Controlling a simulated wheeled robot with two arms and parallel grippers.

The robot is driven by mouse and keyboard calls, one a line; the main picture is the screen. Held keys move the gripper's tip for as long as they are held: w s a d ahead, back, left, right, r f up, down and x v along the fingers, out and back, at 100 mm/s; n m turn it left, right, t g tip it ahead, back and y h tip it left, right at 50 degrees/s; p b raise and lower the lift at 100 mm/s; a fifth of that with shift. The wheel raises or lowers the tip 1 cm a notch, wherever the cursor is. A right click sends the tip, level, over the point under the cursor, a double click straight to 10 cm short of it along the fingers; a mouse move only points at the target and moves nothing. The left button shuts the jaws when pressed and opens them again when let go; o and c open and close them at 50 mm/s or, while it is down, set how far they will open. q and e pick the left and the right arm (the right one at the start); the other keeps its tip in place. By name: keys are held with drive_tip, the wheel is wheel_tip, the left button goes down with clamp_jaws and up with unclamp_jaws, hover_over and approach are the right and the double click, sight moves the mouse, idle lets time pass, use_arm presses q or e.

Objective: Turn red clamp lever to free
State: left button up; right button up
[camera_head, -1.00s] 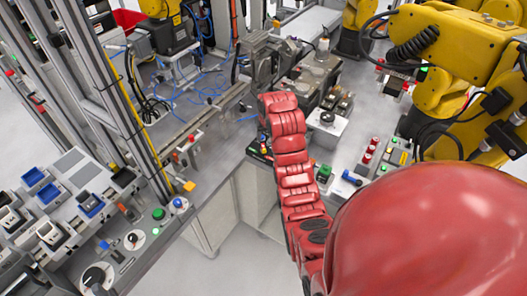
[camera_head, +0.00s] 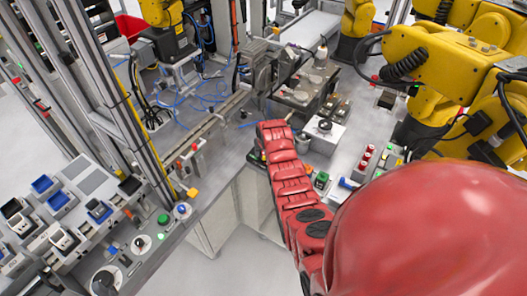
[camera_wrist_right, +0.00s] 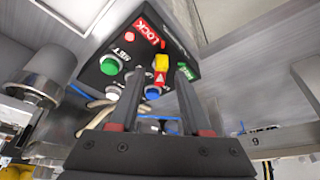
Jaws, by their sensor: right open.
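A black control box (camera_wrist_right: 112,62) fills the upper middle of the right wrist view, with a red LOCK label (camera_wrist_right: 145,32) and a small green label (camera_wrist_right: 182,48). A yellow piece (camera_wrist_right: 162,61) with a small red part (camera_wrist_right: 160,77) sits on its face; which part is the lever I cannot tell surely. My right gripper (camera_wrist_right: 160,75) is open, its two dark fingers on either side of the yellow and red piece in the picture. Contact cannot be told. In the head view my red right arm reaches to the workbench and hides the box. My left gripper is not in view.
A green button (camera_wrist_right: 110,66) and white and blue buttons (camera_wrist_right: 153,92) are close to the fingers. A grey metal cylinder (camera_wrist_right: 38,78) stands to the left. In the head view, yellow robot arms (camera_head: 445,65) stand at the right and a console (camera_head: 75,215) at the left.

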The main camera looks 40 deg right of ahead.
clamp_jaws()
idle(0.3)
drive_tip(key=shift+f+m+b, duration=0.15)
drive_tip(key=shift+m+b, duration=0.15)
drive_tip(key=shift+b, duration=0.35)
drive_tip(key=m+g+h+b, duration=0.1)
drive_tip(key=m+b, duration=0.2)
drive_tip(key=b, duration=0.4)
drive_tip(key=m+g+b, duration=0.1)
drive_tip(key=m+b, duration=0.3)
drive_tip(key=b, duration=0.3)
drive_tip(key=m+g+h+b, duration=0.1)
drive_tip(key=m+b, duration=0.2)
drive_tip(key=b, duration=0.4)
drive_tip(key=shift+w+a+f+m+h, duration=0.25)
drive_tip(key=shift+f+m+h, duration=0.05)
drive_tip(key=shift+m, duration=0.1)
drive_tip(key=shift+r+m+g+b, duration=0.4)
drive_tip(key=shift+m+g+b, duration=0.1)
drive_tip(key=shift+m+b, duration=0.25)
drive_tip(key=shift+m, duration=0.25)
drive_tip(key=shift+m+g+b, duration=0.4)
drive_tip(key=shift+m, duration=0.4)
